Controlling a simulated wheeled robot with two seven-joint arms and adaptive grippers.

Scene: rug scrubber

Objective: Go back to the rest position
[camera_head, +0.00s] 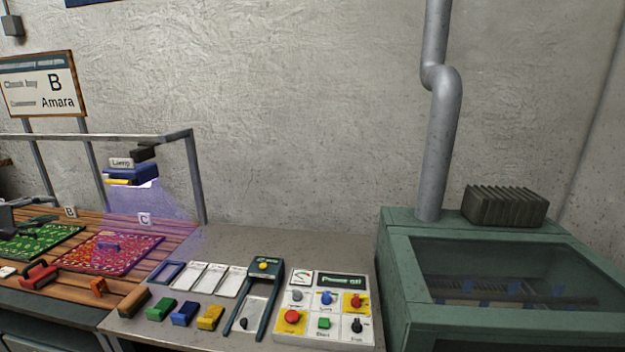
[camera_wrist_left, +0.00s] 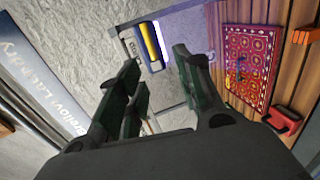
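My left gripper (camera_head: 40,221) shows at the left edge of the head view, over the wooden table near the green rug (camera_head: 38,242). In the left wrist view my left gripper (camera_wrist_left: 158,72) has its dark green fingers spread apart, with nothing between them. My right gripper is not in view.
A red patterned rug (camera_head: 108,252) lies on the table by label C, under a lamp (camera_head: 130,174) on a metal rail. A red-handled tool (camera_head: 38,275) lies in front. A control panel (camera_head: 325,310) and a green glass-topped machine (camera_head: 505,275) stand to the right.

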